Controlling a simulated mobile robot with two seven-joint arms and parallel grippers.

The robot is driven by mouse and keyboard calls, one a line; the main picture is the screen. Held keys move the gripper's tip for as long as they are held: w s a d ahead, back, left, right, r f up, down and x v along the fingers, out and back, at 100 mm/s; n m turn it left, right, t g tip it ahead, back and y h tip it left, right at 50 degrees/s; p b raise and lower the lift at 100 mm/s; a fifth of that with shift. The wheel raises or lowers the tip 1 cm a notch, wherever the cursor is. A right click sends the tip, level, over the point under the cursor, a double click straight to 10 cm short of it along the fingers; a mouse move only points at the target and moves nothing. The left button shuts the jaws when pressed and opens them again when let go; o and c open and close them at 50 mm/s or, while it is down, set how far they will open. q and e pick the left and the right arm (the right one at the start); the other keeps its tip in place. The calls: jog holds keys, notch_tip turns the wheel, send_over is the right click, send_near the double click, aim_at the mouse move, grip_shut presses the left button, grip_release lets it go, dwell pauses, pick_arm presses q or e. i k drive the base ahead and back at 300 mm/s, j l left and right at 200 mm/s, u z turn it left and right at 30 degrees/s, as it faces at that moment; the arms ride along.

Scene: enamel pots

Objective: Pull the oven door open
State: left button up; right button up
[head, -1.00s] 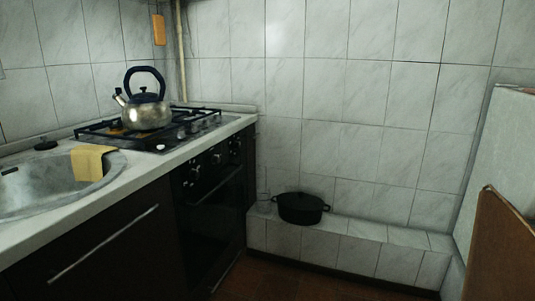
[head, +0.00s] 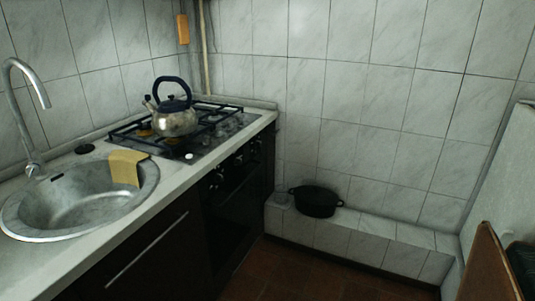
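The black oven door (head: 238,217) is in the dark counter front, below the hob and a row of knobs (head: 236,163). It looks shut and is seen at a steep angle. Its handle is hard to make out against the dark front. Neither of my grippers shows in the head view.
A kettle (head: 176,121) stands on the gas hob (head: 205,140). A black pot (head: 316,202) sits on a tiled ledge (head: 360,228). A brown board (head: 488,265) stands at right. The floor (head: 290,275) before the oven is clear.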

aim_at(235, 220)
jog(key=i+l+u, duration=0.1)
jog(key=i+u, duration=0.25)
jog(key=i, duration=0.3)
jog(key=i+l+u, duration=0.65)
jog(key=l+u, duration=0.15)
jog(key=i+l+u, duration=0.25)
jog(key=l+u, duration=0.25)
jog(key=l, duration=0.25)
jog(key=i+l+u, duration=0.1)
jog(key=l+u, duration=0.5)
jog(key=l, duration=0.75)
jog(key=i+l, duration=0.15)
jog(key=l, duration=0.1)
